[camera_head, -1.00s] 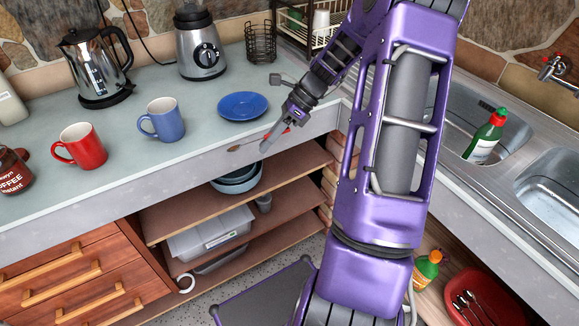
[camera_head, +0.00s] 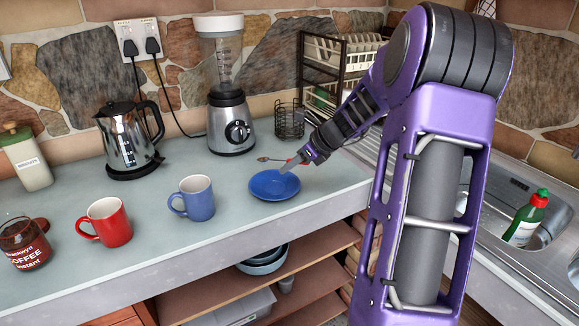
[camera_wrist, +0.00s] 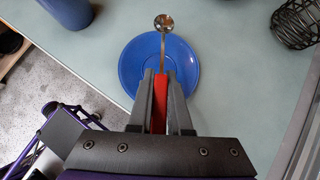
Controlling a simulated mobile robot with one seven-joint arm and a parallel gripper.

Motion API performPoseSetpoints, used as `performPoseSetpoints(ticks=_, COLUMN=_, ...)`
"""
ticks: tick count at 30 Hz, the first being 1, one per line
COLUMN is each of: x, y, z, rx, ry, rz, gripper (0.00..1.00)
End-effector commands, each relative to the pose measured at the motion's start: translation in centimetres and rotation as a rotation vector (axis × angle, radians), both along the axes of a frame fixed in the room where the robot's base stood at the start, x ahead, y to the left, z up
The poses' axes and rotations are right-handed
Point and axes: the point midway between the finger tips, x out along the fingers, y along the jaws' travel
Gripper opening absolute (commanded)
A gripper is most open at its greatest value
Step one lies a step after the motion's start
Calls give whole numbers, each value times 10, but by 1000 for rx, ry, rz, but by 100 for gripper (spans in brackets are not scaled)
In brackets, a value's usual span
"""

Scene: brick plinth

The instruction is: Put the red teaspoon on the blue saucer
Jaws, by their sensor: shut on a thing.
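The red teaspoon has a shiny metal bowl (camera_head: 263,159) and a red handle (camera_wrist: 160,92). My gripper (camera_wrist: 160,76) is shut on the red handle, with a finger on each side. In the head view my gripper (camera_head: 289,166) is over the back right of the blue saucer (camera_head: 270,188). The saucer lies flat on the counter. In the wrist view the spoon crosses in front of the saucer (camera_wrist: 133,65), its bowl past the rim. The spoon seems held above the saucer; the exact gap is unclear.
A blue mug (camera_head: 196,198) and a red mug (camera_head: 106,222) stand left of the saucer. A blender (camera_head: 231,125) and a wire basket (camera_head: 289,120) stand behind. The counter's front edge is close to the saucer; the sink (camera_head: 480,215) is at right.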

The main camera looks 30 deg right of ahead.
Motion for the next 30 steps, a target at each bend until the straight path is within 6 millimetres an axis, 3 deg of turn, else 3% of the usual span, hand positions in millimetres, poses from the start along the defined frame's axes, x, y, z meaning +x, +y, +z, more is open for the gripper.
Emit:
performPoseSetpoints(ticks=8, x=0, y=0, z=-3, rx=-8, ry=-7, rz=0, gripper=0)
performPoseSetpoints(ticks=24, x=0, y=0, z=-43, rx=-7, ry=-7, rz=0, gripper=0)
performPoseSetpoints(ticks=30, x=0, y=0, z=-46, rx=-8, ry=-7, rz=1, gripper=0)
